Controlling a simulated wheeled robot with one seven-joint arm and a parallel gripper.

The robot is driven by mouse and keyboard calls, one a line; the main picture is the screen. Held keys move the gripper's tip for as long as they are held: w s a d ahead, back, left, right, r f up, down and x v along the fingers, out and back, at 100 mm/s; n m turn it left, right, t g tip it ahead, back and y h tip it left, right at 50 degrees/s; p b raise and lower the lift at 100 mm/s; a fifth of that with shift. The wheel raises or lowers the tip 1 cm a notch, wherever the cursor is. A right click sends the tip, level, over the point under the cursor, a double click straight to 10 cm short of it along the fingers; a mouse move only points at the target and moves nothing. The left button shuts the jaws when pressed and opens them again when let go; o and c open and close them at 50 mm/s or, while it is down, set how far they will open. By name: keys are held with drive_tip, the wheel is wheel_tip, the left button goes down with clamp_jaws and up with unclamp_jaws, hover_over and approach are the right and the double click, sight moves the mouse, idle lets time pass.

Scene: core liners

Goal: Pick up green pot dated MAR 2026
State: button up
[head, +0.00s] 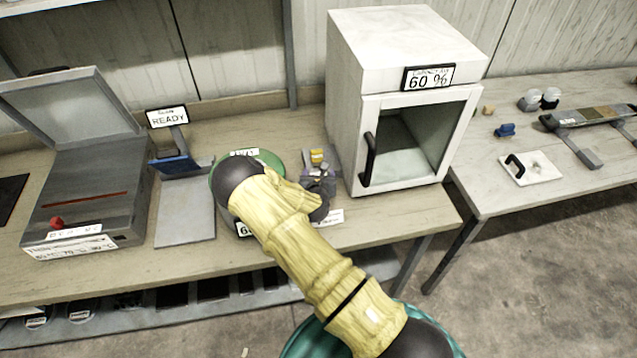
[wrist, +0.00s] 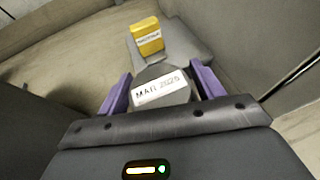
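In the wrist view a grey-looking pot (wrist: 162,88) has a white label that reads MAR and a year, 2025 or 2026; the last digit is not clear. No green shows on it. My gripper (wrist: 160,72) is open, with its purple fingers at the pot's left and right and a gap visible beside it. Contact is not visible. In the head view my gripper (head: 318,186) is over the bench, just left of the white cabinet, and I cannot make out the pot there.
A yellow labelled block (wrist: 146,37) stands on a grey holder behind the pot. The white cabinet (head: 395,60) stands close on the right. A round green device (head: 262,157) is on the left, partly hidden by my arm. A READY sign (head: 167,117) stands farther left.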

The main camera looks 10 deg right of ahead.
drive_tip(key=c, duration=0.8)
drive_tip(key=shift+r, duration=0.15)
wheel_tip(320, 180, up, 10)
drive_tip(key=b, duration=0.2)
drive_tip(key=shift+b, duration=0.3)
